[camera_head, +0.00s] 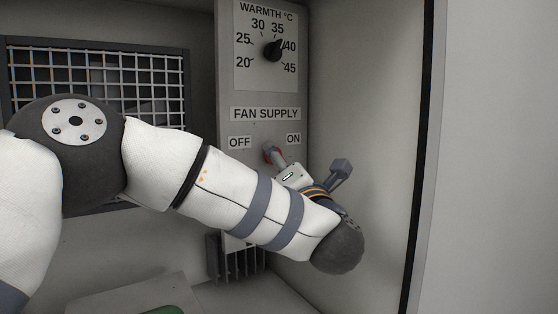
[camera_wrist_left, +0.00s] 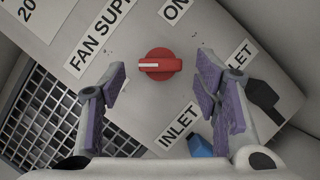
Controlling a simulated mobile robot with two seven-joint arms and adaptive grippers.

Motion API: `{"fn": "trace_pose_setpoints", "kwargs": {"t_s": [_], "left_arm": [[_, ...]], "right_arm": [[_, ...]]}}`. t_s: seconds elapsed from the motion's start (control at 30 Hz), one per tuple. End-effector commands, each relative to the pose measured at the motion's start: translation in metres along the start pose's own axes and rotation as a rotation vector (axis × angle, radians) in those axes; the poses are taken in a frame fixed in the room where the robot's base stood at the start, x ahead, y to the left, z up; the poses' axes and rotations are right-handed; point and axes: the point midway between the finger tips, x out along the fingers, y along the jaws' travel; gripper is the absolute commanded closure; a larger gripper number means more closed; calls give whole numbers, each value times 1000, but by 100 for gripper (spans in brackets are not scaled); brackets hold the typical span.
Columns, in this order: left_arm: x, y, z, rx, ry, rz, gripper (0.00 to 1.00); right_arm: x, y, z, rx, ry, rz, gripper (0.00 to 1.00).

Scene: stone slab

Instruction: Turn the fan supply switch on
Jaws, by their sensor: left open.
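The fan supply switch is a red rotary knob (camera_wrist_left: 160,65) on the grey panel. In the left wrist view its white mark points left, away from the ON label (camera_wrist_left: 175,8); allowing for the tilted view, that is toward the OFF side. I see no contact. My right gripper is not in view.
A warmth dial (camera_head: 272,50) is above the FAN SUPPLY label (camera_head: 265,114). INLET labels (camera_wrist_left: 178,125), a blue part (camera_wrist_left: 199,146) and a black part (camera_wrist_left: 263,97) are below the knob. A wire grid (camera_head: 150,75) is at the left, a side wall (camera_head: 365,110) at the right.

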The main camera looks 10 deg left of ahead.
Motion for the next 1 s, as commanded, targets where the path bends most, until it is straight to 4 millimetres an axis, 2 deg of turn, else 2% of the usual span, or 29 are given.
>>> {"fn": "trace_pose_setpoints", "kwargs": {"t_s": [0.13,0.43,0.6,0.67,1.0], "left_arm": [[18,0,0,0,0,1,44],[22,0,0,2,-1,-1,44],[22,0,0,2,-1,-1,82],[22,0,0,1,-1,-1,92],[22,0,0,40,-1,-19,92]], "right_arm": [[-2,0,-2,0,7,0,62],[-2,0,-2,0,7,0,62],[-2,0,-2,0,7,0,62],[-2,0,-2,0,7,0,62],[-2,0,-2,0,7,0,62]]}}
